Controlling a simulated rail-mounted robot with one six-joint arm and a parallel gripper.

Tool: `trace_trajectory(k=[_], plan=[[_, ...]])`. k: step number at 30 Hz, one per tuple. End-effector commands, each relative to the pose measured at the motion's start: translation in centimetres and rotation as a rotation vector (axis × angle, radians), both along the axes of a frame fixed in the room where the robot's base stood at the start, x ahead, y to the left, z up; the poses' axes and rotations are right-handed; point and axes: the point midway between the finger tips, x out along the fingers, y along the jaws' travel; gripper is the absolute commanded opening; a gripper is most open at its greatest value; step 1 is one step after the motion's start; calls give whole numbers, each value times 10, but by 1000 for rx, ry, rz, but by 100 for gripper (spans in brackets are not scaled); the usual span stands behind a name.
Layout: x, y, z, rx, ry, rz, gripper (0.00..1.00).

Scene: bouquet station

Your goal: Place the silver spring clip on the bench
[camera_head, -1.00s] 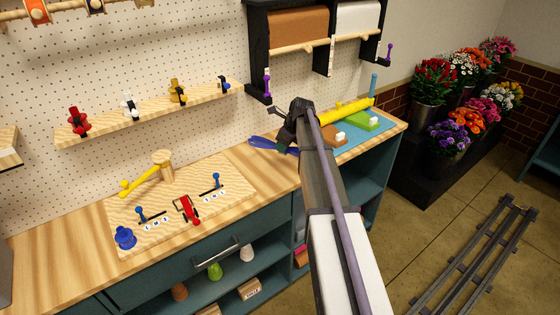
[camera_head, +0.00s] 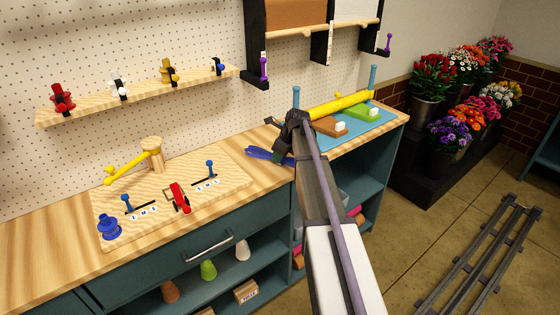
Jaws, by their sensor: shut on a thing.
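My gripper (camera_head: 262,153) has blue fingers that point left, low over the bench (camera_head: 235,180) just right of the pegged board. The fingers look closed together. The silver spring clip cannot be made out clearly; what the fingers hold is too small or hidden at their tips. A small dark part (camera_head: 271,121) sticks out to the left above the fingers. I cannot tell whether the fingers or the held thing touch the bench.
A wooden board (camera_head: 225,186) with a mallet-like post (camera_head: 153,152), blue pegs and a red clamp (camera_head: 180,198) covers the bench to the left. A blue mat (camera_head: 378,126) with a yellow tube (camera_head: 340,104) lies right. A shelf (camera_head: 140,92) with several small coloured items hangs behind.

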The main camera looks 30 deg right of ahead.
Motion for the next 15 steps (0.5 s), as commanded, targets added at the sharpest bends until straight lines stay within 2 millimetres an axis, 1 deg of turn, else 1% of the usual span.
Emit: trace_trajectory(k=[3, 7, 8, 15], plan=[[0, 0, 2, 0, 0, 0, 12], [0, 0, -3, 0, 0, 0, 12], [0, 0, -1, 0, 0, 0, 38], [0, 0, -1, 0, 0, 0, 60]])
